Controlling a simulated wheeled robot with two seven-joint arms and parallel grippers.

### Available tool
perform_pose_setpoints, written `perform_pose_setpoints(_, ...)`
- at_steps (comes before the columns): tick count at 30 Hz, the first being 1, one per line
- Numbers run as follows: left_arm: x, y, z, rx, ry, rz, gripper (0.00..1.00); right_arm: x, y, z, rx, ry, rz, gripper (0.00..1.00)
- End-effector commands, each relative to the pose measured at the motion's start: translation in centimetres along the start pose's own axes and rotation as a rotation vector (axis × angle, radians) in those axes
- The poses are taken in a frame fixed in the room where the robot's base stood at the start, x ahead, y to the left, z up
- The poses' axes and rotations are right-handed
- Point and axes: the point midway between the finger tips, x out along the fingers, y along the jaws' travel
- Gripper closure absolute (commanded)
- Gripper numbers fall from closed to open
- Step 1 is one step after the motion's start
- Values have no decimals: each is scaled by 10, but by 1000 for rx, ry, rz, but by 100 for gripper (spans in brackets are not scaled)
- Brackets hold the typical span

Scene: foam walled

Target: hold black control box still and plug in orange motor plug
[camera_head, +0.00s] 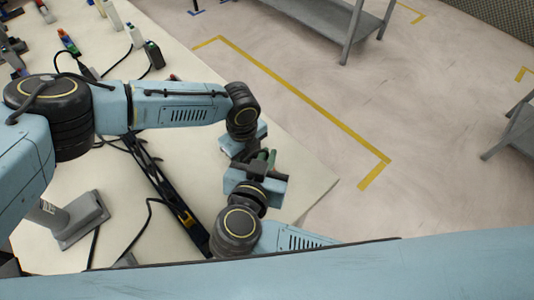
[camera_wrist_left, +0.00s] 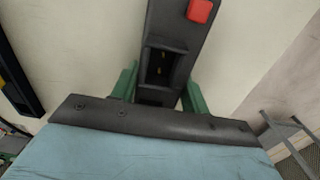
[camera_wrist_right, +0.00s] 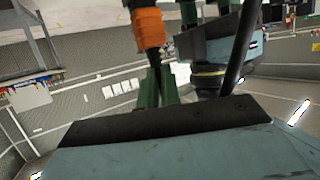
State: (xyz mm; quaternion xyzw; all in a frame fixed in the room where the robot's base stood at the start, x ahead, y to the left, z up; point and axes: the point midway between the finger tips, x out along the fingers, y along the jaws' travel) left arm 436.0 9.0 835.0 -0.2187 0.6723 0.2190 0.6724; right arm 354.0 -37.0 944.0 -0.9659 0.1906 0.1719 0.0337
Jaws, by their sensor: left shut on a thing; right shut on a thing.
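The black control box (camera_wrist_left: 180,25) fills the upper middle of the left wrist view, with a red button (camera_wrist_left: 200,10) and an open socket (camera_wrist_left: 160,68) with small yellow contacts. The green fingers of my left gripper (camera_wrist_left: 158,90) are shut on its two sides. In the right wrist view the orange motor plug (camera_wrist_right: 149,28) has a dark tapering end. My right gripper (camera_wrist_right: 158,88) is shut on that dark end, with the orange part beyond the fingertips. In the head view my right gripper (camera_head: 264,158) is close to my left one; the arms largely hide box and plug.
The pale table (camera_head: 310,190) has bare room at its right corner. A long black rail-like thing (camera_head: 160,180) and loose cables lie left of the grippers. Several small bottles and tools stand at the upper left. Grey benches (camera_head: 330,20) stand beyond the yellow floor line.

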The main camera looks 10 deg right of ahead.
Motion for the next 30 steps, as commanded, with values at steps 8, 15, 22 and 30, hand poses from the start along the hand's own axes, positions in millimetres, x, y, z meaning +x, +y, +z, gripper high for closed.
perform_pose_setpoints(8, 0, 0, 0, 0, 0, -1, 84, 1, 0, 3, 0, 0, 1, 75)
perform_pose_setpoints(15, 0, 0, 0, 0, 0, -1, 84, 1, 0, 2, 0, 0, 0, 69)
perform_pose_setpoints(22, 0, 0, 0, 0, 0, -1, 84, -15, -1, 3, 2, -3, -3, 69)
perform_pose_setpoints(30, 0, 0, 0, 0, 0, -1, 84, -59, 0, 3, 1, -3, -2, 69)
